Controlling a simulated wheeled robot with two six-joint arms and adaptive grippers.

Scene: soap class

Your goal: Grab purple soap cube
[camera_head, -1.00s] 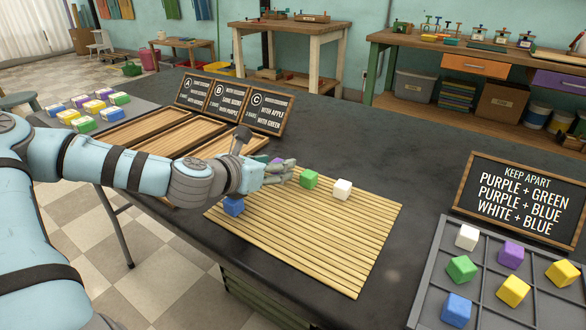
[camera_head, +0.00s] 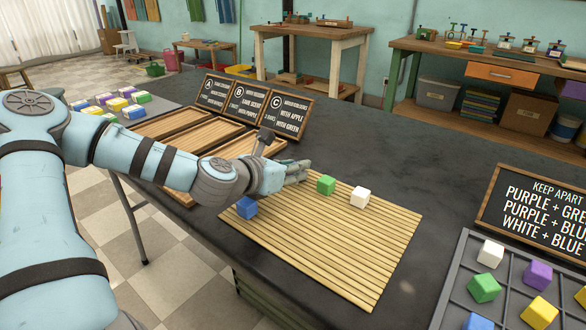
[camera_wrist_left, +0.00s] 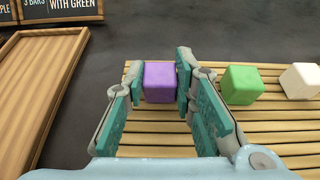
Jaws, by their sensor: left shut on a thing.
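The purple soap cube (camera_wrist_left: 159,82) sits between the fingertips of my left gripper (camera_wrist_left: 160,84) in the left wrist view, at the far edge of the slatted wooden mat. In the head view my left gripper (camera_head: 294,174) is over the mat's far left part, and its fingers hide that cube. The left gripper is shut on the purple cube. A green cube (camera_head: 326,185) is just right of the gripper, and it also shows in the left wrist view (camera_wrist_left: 241,85). My right gripper is in neither view.
A white cube (camera_head: 360,197) and a blue cube (camera_head: 246,208) are on the slatted mat (camera_head: 335,248). Wooden trays (camera_head: 176,123) lie to the left below chalkboard signs (camera_head: 248,105). A grey divided tray (camera_head: 452,290) with several cubes is at right. The mat's front is clear.

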